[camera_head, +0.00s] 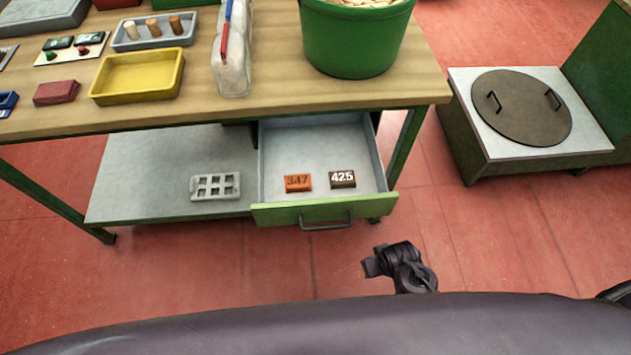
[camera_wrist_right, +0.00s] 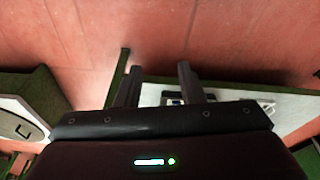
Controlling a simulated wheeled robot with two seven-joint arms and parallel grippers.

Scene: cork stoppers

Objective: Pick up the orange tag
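The orange tag (camera_head: 298,182), marked 347, lies flat in the open drawer (camera_head: 334,134) under the workbench. A dark brown tag (camera_head: 342,179), marked 425, lies just to its right, a small gap apart. My right gripper (camera_wrist_right: 158,68) is open, its two fingers apart with nothing between them. In the head view a dark part of my right arm (camera_head: 402,268) shows in front of the drawer, low and to the right, apart from both tags. In the right wrist view a finger partly covers small dark shapes near the drawer, and I cannot make out the orange tag there.
The drawer's green front (camera_head: 300,211) has a dark handle. A grey rack (camera_head: 215,187) lies on the lower shelf (camera_head: 130,190) to the left. The bench top (camera_head: 280,85) overhangs the drawer's back. A lidded bin (camera_head: 520,105) stands right; the red floor in front is clear.

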